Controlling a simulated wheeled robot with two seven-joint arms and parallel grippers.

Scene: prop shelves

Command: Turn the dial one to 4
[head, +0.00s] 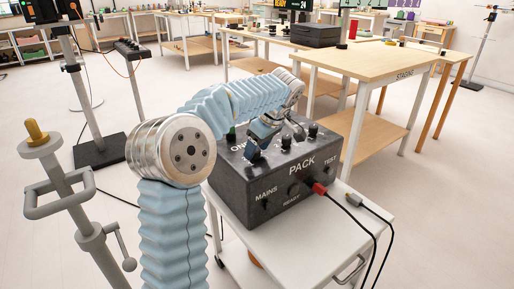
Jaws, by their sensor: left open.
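A dark grey box marked PACK (304,180) stands on a white cart. Its top carries small black knobs or switches, among them one at the right (313,130) and one nearer the middle (286,143). I cannot tell which is dial one, and no dial numbers are readable. My left gripper (257,148) is open and points down just over the left part of the box top. It hides part of the top there, and I cannot tell whether it touches a knob. My right gripper is not in view.
The box front is marked MAINS, READY and TEST, with a red plug (319,188) and black cables. The white cart (275,258) has free room before the box. A grey stand (75,205) is at left. A STAGING table (385,62) stands behind.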

